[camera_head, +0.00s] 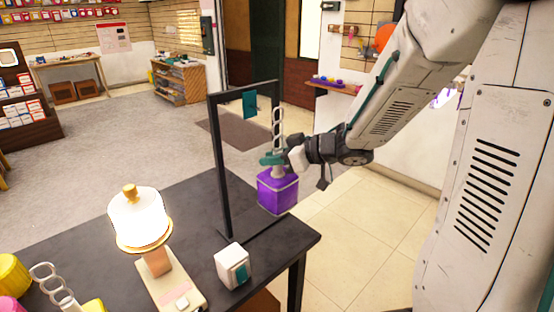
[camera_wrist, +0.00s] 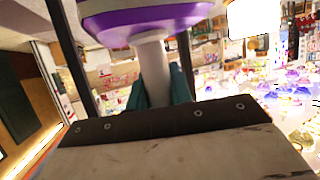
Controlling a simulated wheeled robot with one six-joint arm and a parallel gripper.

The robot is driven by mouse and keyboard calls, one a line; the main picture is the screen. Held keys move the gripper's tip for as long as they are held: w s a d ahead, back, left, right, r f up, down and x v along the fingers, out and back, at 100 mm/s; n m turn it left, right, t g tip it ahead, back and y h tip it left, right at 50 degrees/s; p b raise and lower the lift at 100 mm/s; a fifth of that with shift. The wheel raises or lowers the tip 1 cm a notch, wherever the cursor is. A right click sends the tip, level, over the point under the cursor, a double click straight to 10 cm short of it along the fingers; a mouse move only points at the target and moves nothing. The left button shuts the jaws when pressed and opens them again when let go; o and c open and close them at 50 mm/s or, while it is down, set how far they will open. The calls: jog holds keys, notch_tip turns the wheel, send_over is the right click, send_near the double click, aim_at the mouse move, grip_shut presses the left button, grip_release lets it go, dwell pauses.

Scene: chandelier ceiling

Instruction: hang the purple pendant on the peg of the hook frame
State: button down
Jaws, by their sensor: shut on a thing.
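The purple pendant (camera_head: 278,190) is a box-shaped body with a pale stem and a chain of pale links (camera_head: 277,125) rising above it. My gripper (camera_head: 279,160) is shut on the stem and holds the pendant upright in the air, by the right part of the hook frame. In the wrist view the pendant's purple and white body (camera_wrist: 150,20) and stem show between my gripper's teal fingers (camera_wrist: 155,88). The black hook frame (camera_head: 221,165) stands on the table, with a top bar reaching right and a teal plate (camera_head: 250,104) hanging from it. I cannot make out whether the chain touches the bar.
The dark table (camera_head: 190,210) holds a lit lamp (camera_head: 140,218), a white and teal block (camera_head: 232,265), and yellow and pink items at the left corner. A second chain of links (camera_head: 50,280) lies there. Open floor lies beyond the table.

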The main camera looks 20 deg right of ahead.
jog(key=shift+w+a, duration=0.3)
jog(key=shift+w, duration=0.65)
jog(key=shift+w+a, duration=0.25)
jog(key=shift+w, duration=0.65)
jog(key=shift+w+a, duration=0.15)
jog(key=shift+w, duration=0.35)
jog(key=shift+w+a, duration=0.2)
jog(key=shift+w, duration=0.35)
jog(key=shift+w+a, duration=0.15)
jog(key=shift+w, duration=0.5)
jog(key=shift+w+a, duration=0.25)
jog(key=shift+w, duration=0.35)
